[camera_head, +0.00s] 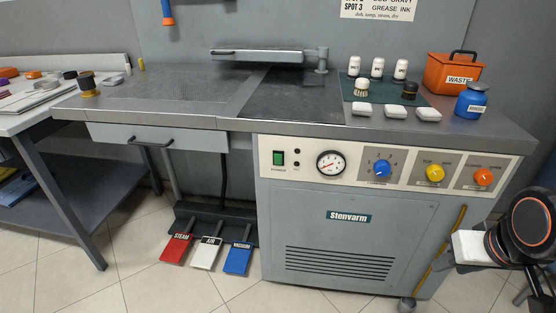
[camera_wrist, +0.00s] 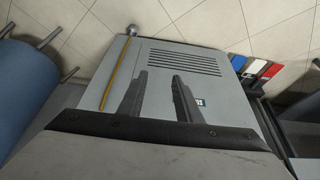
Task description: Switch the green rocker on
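The green rocker (camera_head: 279,158) is set in the left end of the pale control panel (camera_head: 333,179) on the front of the grey spotting machine. It is upright and set in a dark frame; I cannot tell which way it is tipped. It does not show in the wrist view. My gripper (camera_wrist: 167,76) is open and empty in the wrist view, its two dark fingers apart over the machine's grey front. My arm shows at the right edge of the head view, well to the right of the rocker.
Right of the rocker sit a gauge (camera_head: 331,163) and blue (camera_head: 381,168), yellow (camera_head: 435,173) and orange (camera_head: 483,177) knobs. A drawer (camera_head: 160,138) sticks out at left. Red, white and blue pedals (camera_head: 207,253) lie below. A yellow rod (camera_head: 441,252) leans at the right.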

